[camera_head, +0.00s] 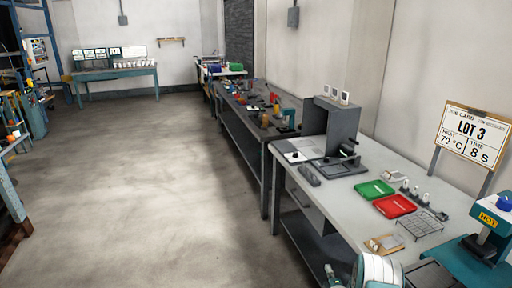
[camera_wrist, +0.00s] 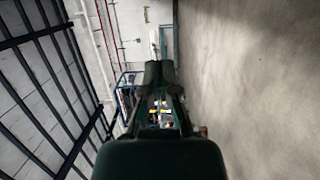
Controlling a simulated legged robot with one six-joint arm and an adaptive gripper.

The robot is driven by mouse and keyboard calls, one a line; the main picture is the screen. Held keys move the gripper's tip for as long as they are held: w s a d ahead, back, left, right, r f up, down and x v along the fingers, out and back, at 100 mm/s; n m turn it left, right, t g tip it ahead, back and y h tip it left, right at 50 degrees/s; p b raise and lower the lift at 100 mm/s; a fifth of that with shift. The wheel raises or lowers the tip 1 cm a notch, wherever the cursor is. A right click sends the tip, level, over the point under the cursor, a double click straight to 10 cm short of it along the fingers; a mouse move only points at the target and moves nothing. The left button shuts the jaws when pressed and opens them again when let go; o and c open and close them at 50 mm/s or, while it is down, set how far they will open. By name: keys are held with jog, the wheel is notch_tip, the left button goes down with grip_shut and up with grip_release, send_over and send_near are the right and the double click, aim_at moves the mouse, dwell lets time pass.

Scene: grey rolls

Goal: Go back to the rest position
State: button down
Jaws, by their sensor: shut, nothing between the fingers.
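My gripper (camera_wrist: 159,72) shows in the wrist view as a dark shape rising from the bottom centre, with its fingertips together and nothing seen between them. It is apart from any surface. The wrist view is turned on its side, with the floor at the right and dark roof beams at the left. The gripper does not show clearly in the head view, where a pale rounded part at the bottom edge looks like part of my arm.
In the head view a grey workbench (camera_head: 331,198) on the right holds a green tray (camera_head: 374,189), a red tray (camera_head: 394,206) and a wire rack (camera_head: 421,223). A LOT 3 sign (camera_head: 472,135) stands behind. The concrete floor (camera_head: 130,190) at centre-left is clear.

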jog(key=w+a+r+m+g+h, duration=0.1)
jog(key=w+r+m+g, duration=0.1)
jog(key=r, duration=0.7)
jog(key=w+r+m+g, duration=0.1)
jog(key=r+m, duration=0.1)
jog(key=r, duration=0.7)
jog(key=s+a+r+m+g+h, duration=0.1)
jog(key=s+a+r+m+g, duration=0.2)
jog(key=r, duration=0.4)
jog(key=s+a+r+m, duration=0.1)
jog(key=s+r+m, duration=0.2)
jog(key=s+r, duration=0.35)
jog(key=s+a+r+m+g, duration=0.2)
jog(key=s+r, duration=0.3)
jog(key=s, duration=0.3)
jog(key=s+a+r+m+g, duration=0.15)
jog(key=s+r, duration=0.25)
jog(key=s, duration=0.4)
jog(key=s+a+m+g, duration=0.1)
jog(key=s+m, duration=0.1)
jog(key=s, duration=0.7)
jog(key=s+a+m+g, duration=0.1)
jog(key=s+a+m, duration=0.1)
jog(key=s, duration=0.7)
jog(key=shift+s+a+m+g+y, duration=0.3)
jog(key=shift+s+m+g+y, duration=0.1)
jog(key=shift+m, duration=0.25)
jog(key=shift+d, duration=0.1)
